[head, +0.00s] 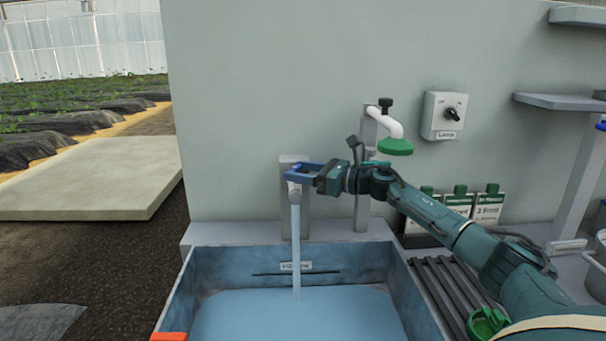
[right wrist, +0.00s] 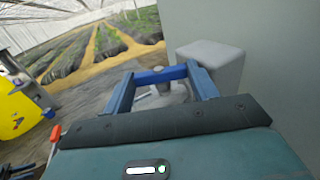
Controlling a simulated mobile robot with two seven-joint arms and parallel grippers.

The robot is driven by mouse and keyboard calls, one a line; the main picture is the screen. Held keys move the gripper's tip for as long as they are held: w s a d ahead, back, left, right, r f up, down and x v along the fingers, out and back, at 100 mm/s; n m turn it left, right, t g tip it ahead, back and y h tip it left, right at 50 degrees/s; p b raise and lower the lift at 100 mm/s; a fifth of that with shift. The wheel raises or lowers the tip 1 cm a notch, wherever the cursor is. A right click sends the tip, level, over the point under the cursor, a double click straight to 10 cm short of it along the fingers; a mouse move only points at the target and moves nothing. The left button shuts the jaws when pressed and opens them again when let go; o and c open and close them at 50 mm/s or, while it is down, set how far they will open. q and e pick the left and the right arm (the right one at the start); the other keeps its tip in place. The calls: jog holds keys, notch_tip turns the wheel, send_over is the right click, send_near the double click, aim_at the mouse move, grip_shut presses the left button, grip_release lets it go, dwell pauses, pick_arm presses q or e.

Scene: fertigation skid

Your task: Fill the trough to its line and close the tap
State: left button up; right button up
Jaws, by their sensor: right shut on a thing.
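The trough (head: 415,297) is a blue-grey basin at the bottom of the head view. Water (head: 295,318) stands in it, with its surface below the dark line (head: 296,273) on the back wall. The tap (head: 294,187) on a grey post is running; a pale stream (head: 296,240) falls into the trough. My right gripper (head: 293,172) is shut on the tap's handle, with its blue fingers around the top of the tap. In the right wrist view, the blue fingers (right wrist: 162,78) show at the grey tap body (right wrist: 165,98), which they partly hide. My left gripper is not in view.
A white pipe with a green head (head: 395,146) stands right of the tap. A switch box (head: 444,116) is on the wall. Packets (head: 487,204) stand behind my right arm, and a slatted rack (head: 437,290) lies right of the trough. A pale slab (head: 90,180) is at left.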

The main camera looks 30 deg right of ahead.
jog(key=shift+r, duration=0.3)
